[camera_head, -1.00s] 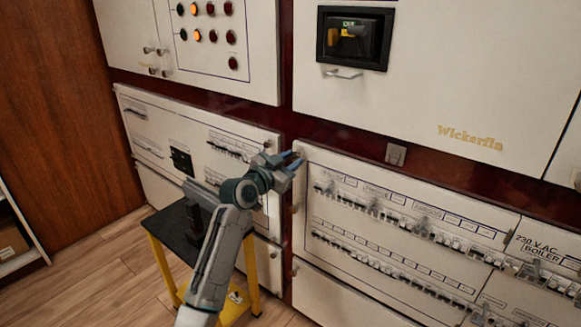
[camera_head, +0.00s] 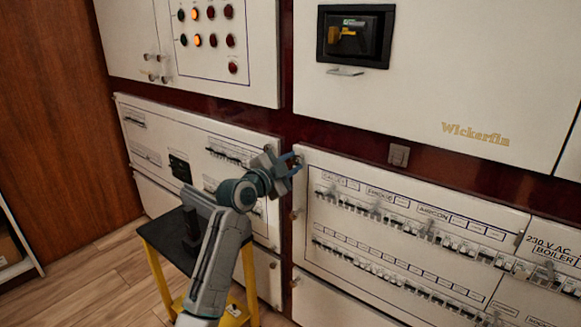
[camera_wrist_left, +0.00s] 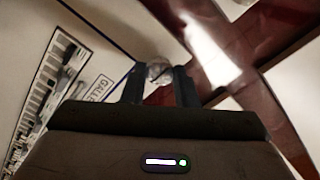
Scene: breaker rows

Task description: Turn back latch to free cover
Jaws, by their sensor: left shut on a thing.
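A small round metal latch (camera_wrist_left: 158,72) sits at the upper left corner of the breaker cover (camera_head: 400,250), a white panel with two breaker rows. My left gripper (camera_head: 293,160) is at that corner in the head view. In the left wrist view its two fingers (camera_wrist_left: 158,88) stand on either side of the latch and are shut on it. The fingers partly hide the latch. A lower latch (camera_head: 295,214) shows on the left edge of the cover. My right gripper is not in view.
A black-topped stool with yellow legs (camera_head: 155,270) stands beneath my left arm. Another breaker panel (camera_head: 140,115) lies left of the dark red frame (camera_head: 350,143). A grey switch (camera_head: 398,155) sits on the frame. A recessed black box with a yellow handle (camera_head: 352,38) is above.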

